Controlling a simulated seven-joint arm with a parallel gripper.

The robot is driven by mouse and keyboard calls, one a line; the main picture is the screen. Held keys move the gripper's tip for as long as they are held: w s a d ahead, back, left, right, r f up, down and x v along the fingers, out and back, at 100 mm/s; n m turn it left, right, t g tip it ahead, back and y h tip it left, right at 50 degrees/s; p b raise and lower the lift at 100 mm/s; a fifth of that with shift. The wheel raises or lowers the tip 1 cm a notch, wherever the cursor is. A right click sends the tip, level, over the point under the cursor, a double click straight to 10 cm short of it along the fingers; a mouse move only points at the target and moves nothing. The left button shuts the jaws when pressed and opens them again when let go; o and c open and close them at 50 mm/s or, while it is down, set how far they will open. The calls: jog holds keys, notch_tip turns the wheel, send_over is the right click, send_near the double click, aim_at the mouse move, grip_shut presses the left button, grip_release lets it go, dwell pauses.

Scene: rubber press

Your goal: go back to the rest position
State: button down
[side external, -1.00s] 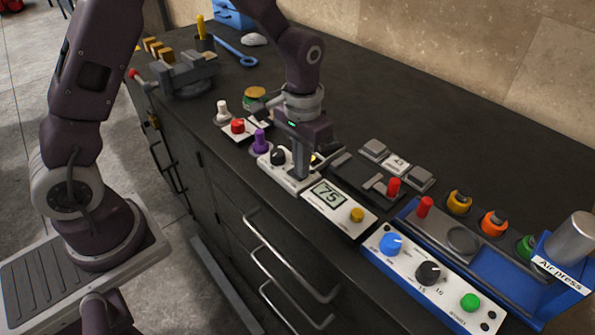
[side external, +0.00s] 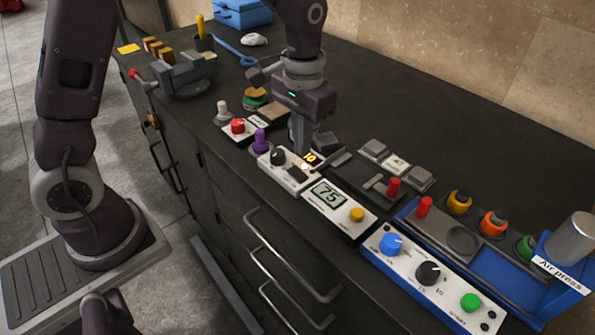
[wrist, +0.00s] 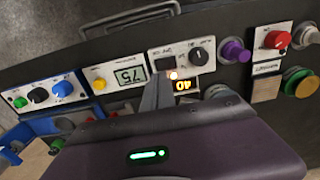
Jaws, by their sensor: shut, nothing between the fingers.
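My gripper (side external: 300,150) is shut with nothing between its fingers, pointing down above the white panel (side external: 271,162) with a black knob (side external: 277,157). The wrist view shows its dark fingers (wrist: 156,98) together near a small lit orange display (wrist: 182,85) and a glowing light (wrist: 173,75) on that panel. In the side view the fingers stand just behind the panel in the picture and look clear of it. A rest position is not marked in these frames.
A panel reading 75 (side external: 329,194) with a yellow button (side external: 357,214) stands to the right, then the blue press (side external: 480,270). A purple knob (side external: 260,141) and red button (side external: 238,126) stand to the left.

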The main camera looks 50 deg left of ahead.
jog(key=shift+r, duration=0.35)
jog(key=s+a+r+t, duration=0.2)
jog(key=s+r+t, duration=0.1)
jog(key=s+r, duration=0.75)
jog(key=s+r+t, duration=0.2)
jog(key=s, duration=0.9)
jog(key=shift+a+t, duration=0.3)
